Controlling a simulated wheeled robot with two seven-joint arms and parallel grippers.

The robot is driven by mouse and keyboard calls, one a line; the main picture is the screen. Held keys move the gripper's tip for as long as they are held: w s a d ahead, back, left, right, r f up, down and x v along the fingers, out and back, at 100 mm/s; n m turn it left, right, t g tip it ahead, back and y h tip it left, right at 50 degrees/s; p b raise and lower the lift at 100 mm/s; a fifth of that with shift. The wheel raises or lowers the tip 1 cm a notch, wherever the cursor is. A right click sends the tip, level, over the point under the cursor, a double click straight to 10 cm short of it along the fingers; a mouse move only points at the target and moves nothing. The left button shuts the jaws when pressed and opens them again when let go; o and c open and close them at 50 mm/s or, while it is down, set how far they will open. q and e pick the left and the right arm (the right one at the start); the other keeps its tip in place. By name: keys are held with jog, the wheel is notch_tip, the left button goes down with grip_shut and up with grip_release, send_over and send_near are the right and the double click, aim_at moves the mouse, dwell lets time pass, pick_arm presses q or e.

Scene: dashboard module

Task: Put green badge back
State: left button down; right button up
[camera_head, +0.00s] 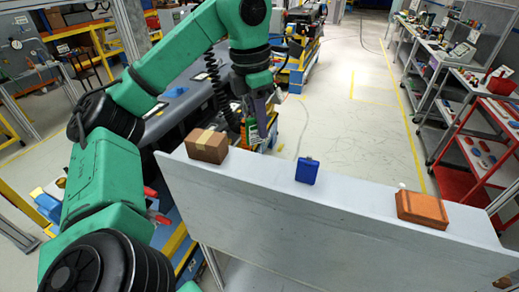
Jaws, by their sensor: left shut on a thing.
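My green left arm comes in from the left and reaches over the far side of the grey board. My left gripper (260,130) points down beyond the board's top edge, near the cardboard box. It is shut on the green badge (252,129), which shows only as a small green patch beside the fingers. The rest of the badge is hidden by the gripper. My right gripper does not show.
On the grey board's (330,222) top ledge stand a brown cardboard box (207,146), a blue case (307,171) and an orange box (422,209). A dark dashboard module (185,105) lies behind the arm. Shelves (470,110) line the right; the floor between is clear.

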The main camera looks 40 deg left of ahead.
aim_at(256, 144)
pick_arm(q)
jog(key=shift+s+f, duration=0.15)
jog(key=shift+f, duration=0.45)
jog(key=shift+s+f, duration=0.25)
jog(key=shift+f, duration=0.05)
jog(key=f, duration=0.2)
jog(key=shift+s+a+f+b, duration=0.1)
jog(key=shift+s+f+b, duration=0.1)
jog(key=shift+f+b, duration=0.2)
jog(key=shift+w+f+p, duration=0.2)
jog(key=shift+f+p, duration=0.25)
jog(key=shift+f, duration=1.05)
jog(key=c, duration=0.9)
grip_release()
jog(key=shift+o, duration=0.3)
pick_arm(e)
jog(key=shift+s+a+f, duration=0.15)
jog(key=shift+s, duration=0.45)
